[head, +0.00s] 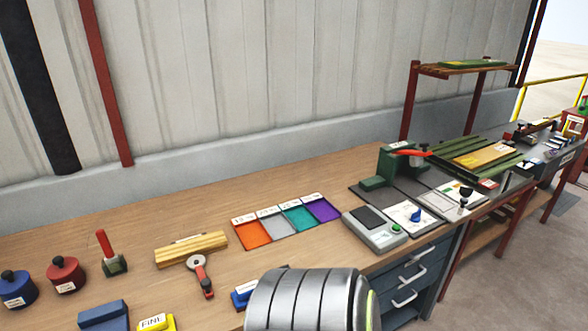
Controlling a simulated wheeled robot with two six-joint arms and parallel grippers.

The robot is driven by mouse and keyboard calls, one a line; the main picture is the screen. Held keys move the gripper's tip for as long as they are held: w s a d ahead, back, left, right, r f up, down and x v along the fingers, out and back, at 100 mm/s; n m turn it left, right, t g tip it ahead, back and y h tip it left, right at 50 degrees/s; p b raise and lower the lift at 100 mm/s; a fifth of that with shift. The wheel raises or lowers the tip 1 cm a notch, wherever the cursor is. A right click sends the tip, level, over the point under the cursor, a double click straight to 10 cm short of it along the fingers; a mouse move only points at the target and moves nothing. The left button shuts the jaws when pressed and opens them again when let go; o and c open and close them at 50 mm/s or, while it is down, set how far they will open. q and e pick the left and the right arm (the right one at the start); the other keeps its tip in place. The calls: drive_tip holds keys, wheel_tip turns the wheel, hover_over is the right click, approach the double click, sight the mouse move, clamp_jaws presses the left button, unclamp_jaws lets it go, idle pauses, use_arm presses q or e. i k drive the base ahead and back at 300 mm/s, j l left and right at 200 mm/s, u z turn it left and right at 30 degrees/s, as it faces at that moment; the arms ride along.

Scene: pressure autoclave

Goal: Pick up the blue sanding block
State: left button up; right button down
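Two blue blocks lie on the wooden bench, and I cannot tell for certain which is the sanding block. One blue block (243,293) has a pale label and is partly hidden behind a large silver ribbed cylinder in the foreground. The other, a larger darker blue block (103,314), lies at the lower left beside a yellow block (156,323) labelled FINE. The yellow block is cut off by the bottom edge of the picture. Neither of my grippers is in view.
A tool with a round head (200,272) lies beside wooden strips (191,249). A four-colour tray (283,223) is behind. Blue (16,289) and red (66,274) knobbed weights and a red-handled tool (108,252) stand left. A grey scale (374,232) stands right.

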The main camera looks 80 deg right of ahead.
sight(240, 296)
drive_tip(key=z, duration=2.15)
